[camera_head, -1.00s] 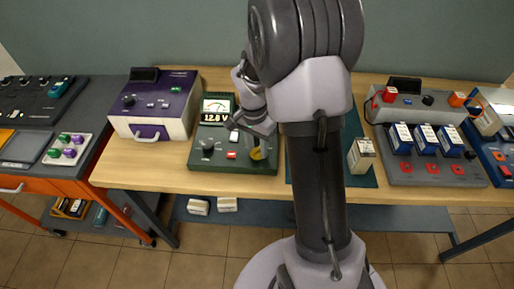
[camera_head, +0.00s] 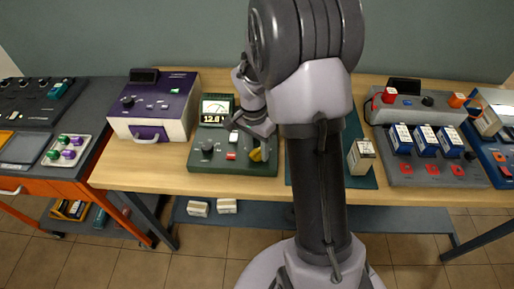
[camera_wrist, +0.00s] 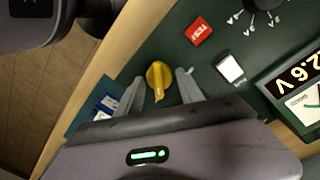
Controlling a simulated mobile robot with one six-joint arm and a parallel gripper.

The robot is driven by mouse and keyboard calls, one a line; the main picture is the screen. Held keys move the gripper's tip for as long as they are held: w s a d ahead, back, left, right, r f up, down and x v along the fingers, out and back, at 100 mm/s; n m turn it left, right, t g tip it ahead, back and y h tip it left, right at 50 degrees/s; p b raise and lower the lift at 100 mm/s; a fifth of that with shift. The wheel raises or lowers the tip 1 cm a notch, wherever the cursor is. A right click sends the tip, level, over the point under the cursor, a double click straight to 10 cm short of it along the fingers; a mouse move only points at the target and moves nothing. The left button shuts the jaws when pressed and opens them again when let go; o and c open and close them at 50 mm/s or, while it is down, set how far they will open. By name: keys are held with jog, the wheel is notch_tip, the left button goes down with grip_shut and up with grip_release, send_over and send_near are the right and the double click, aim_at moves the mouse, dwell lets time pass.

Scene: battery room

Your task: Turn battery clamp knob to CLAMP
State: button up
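The yellow clamp knob (camera_head: 257,155) is at the front right corner of the green battery tester (camera_head: 215,162). It also shows in the wrist view as a yellow ridged knob (camera_wrist: 158,82). My gripper (camera_wrist: 160,76) is open, with one finger on each side of the knob and a visible gap on both sides. In the head view, my gripper (camera_head: 255,143) is just above the knob and partly covers it. I cannot read any CLAMP marking.
A red TEST button (camera_wrist: 198,32), a white switch (camera_wrist: 230,68) and a black dial (camera_head: 207,149) are on the tester's panel. A purple-topped device (camera_head: 160,98) stands left of it. A battery block (camera_head: 361,156) stands on the green mat to the right.

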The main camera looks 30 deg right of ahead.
aim_at(254, 150)
notch_tip(254, 150, up, 17)
jog(key=w+p, duration=0.1)
jog(key=p, duration=0.5)
jog(key=shift+a+r, duration=0.2)
jog(key=s+a+r+n+t+y+b, duration=0.2)
jog(key=s+a+r+n+t+b, duration=0.2)
jog(key=s+a+n, duration=0.5)
jog(key=s+a+t+b, duration=0.1)
jog(key=s+a+t, duration=0.1)
jog(key=s+a, duration=0.5)
jog(key=shift+s+a+t+b, duration=0.2)
jog(key=shift+s+t+b, duration=0.1)
jog(key=shift+s, duration=1.15)
jog(key=shift+r, duration=0.1)
